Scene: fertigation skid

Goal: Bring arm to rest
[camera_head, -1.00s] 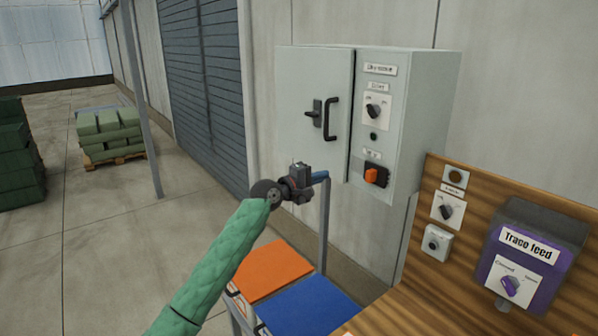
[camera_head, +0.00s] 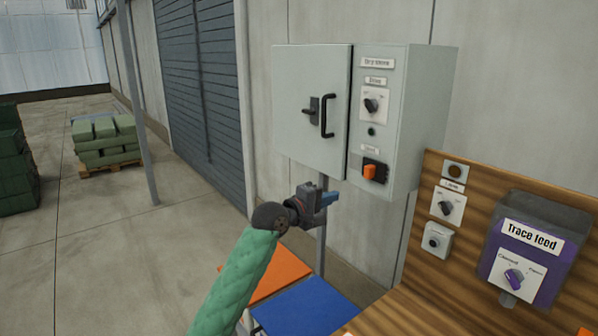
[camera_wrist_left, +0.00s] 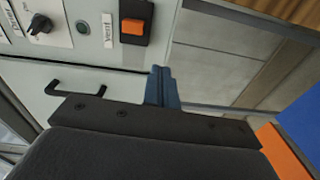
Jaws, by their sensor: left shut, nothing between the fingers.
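My left gripper (camera_head: 328,198) is below the grey cabinet, in front of the wall, with its blue fingers pointing right. Its fingers are together and empty; they also show in the left wrist view (camera_wrist_left: 161,86). My left arm, in a green sleeve, comes up from the bottom of the head view. The gripper is apart from the grey cabinet (camera_head: 312,110), whose door is closed. My right gripper is not in view.
The cabinet carries a black handle (camera_head: 328,116), a rotary knob (camera_head: 371,105) and an orange switch (camera_head: 370,172). An orange panel (camera_head: 278,275) and a blue panel (camera_head: 305,307) lie below the gripper. A purple Trace feed box (camera_head: 528,255) is on the wooden board (camera_head: 412,258) at right.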

